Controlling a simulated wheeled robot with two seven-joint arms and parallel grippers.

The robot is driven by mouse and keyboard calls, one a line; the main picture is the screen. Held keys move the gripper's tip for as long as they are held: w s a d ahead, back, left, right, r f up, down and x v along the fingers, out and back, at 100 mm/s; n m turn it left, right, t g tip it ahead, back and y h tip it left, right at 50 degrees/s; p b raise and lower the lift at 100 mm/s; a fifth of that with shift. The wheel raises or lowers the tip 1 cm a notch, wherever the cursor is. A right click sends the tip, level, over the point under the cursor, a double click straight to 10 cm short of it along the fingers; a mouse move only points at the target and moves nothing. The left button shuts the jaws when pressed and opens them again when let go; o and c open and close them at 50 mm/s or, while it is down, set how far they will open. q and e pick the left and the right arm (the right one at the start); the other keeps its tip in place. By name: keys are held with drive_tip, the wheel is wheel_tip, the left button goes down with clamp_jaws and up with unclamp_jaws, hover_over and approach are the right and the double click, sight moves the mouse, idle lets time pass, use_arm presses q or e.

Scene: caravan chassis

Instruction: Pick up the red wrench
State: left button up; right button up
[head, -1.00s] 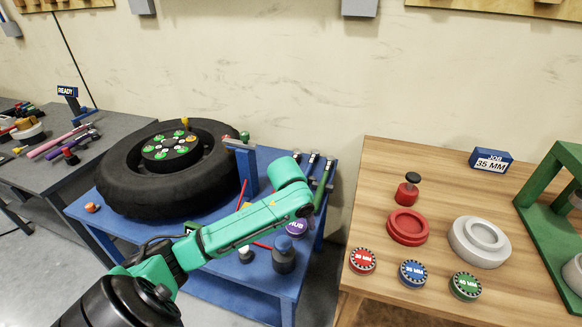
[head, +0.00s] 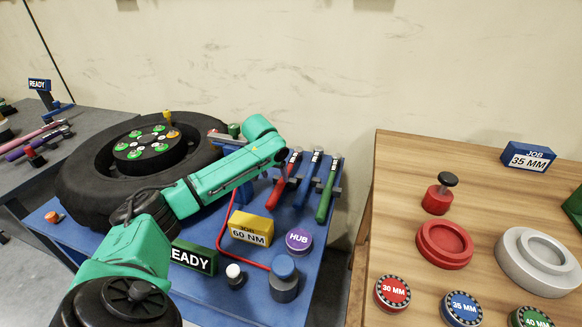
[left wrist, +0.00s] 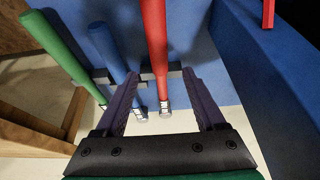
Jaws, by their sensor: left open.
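The red wrench (head: 287,178) lies in a rack at the back right of the blue table, left of the blue wrench (head: 308,178) and the green wrench (head: 327,190). My left arm reaches over the table to the wrench's far end; the gripper itself is mostly hidden in the head view. In the left wrist view, my left gripper (left wrist: 161,76) is open, with the red wrench (left wrist: 155,35) between its fingers in the picture; contact cannot be told. The blue wrench (left wrist: 112,50) passes close by the left finger. My right gripper is not in view.
A tire (head: 75,190) with a hub fills the table's left side. A yellow 60 NM sign (head: 251,228), a purple HUB disc (head: 298,241), a READY sign (head: 194,257) and a blue-topped cylinder (head: 284,280) stand in front. A wooden table (head: 400,170) is at right.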

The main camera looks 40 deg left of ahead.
sight(280, 184)
use_arm(q)
drive_tip(key=x, duration=0.8)
drive_tip(key=shift+w+r, duration=0.15)
drive_tip(key=shift+w, duration=0.1)
clamp_jaws()
drive_tip(key=shift+r, duration=0.15)
idle(0.7)
